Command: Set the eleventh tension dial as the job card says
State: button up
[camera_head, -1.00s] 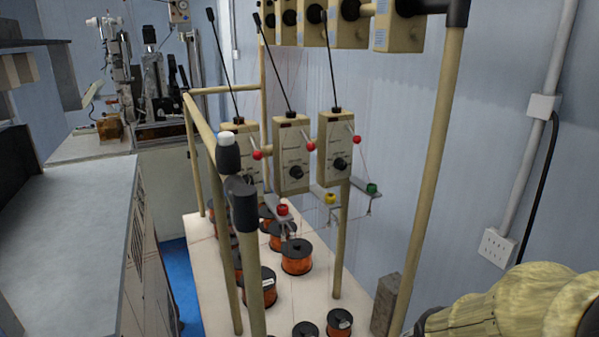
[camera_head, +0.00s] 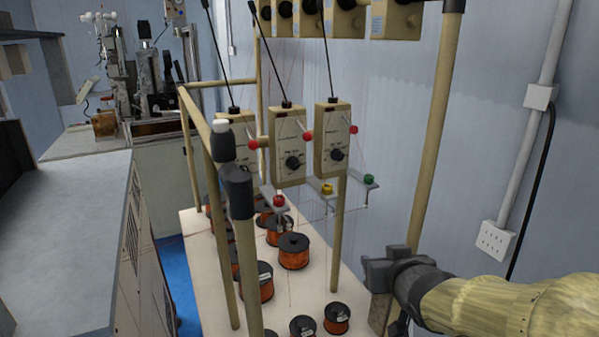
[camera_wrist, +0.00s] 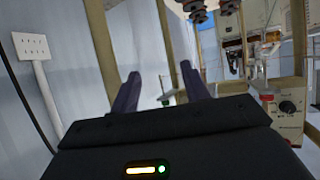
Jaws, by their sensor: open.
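Three cream tension units hang in a row in the head view, each with a black dial on its face: the left unit (camera_head: 234,140), the middle unit (camera_head: 286,146) and the right unit (camera_head: 332,138). The right unit's dial (camera_head: 337,154) and the middle unit's dial (camera_head: 293,163) show; their scales are too small to read. I cannot tell which unit is the eleventh, and no job card is readable. My gripper (camera_head: 372,275) is low and right of the units, apart from them. In the wrist view my gripper (camera_wrist: 160,84) is open and empty, with one unit (camera_wrist: 290,108) at the right.
Red, yellow and green guides (camera_head: 368,181) stick out below the units. Copper spools (camera_head: 292,252) stand on the board below. A wall socket (camera_head: 494,241) is at the right.

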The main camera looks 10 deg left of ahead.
aim_at(296, 165)
jog(key=a+r+n+t+y, duration=0.1)
jog(key=a+r+n+y, duration=0.1)
jog(key=r, duration=0.4)
jog(key=s+a+r+n+t+y, duration=0.1)
jog(key=a+r+n+t+y, duration=0.1)
jog(key=a+r+y, duration=0.3)
notch_tip(296, 165, up, 2)
jog(key=shift+s+a+b, duration=0.3)
jog(key=shift+a+b, duration=0.1)
jog(key=shift+a, duration=0.4)
jog(key=p+x, duration=0.2)
jog(key=x, duration=1.5)
jog(key=shift+w, duration=0.2)
jog(key=shift+r, duration=0.1)
jog(key=c, duration=1)
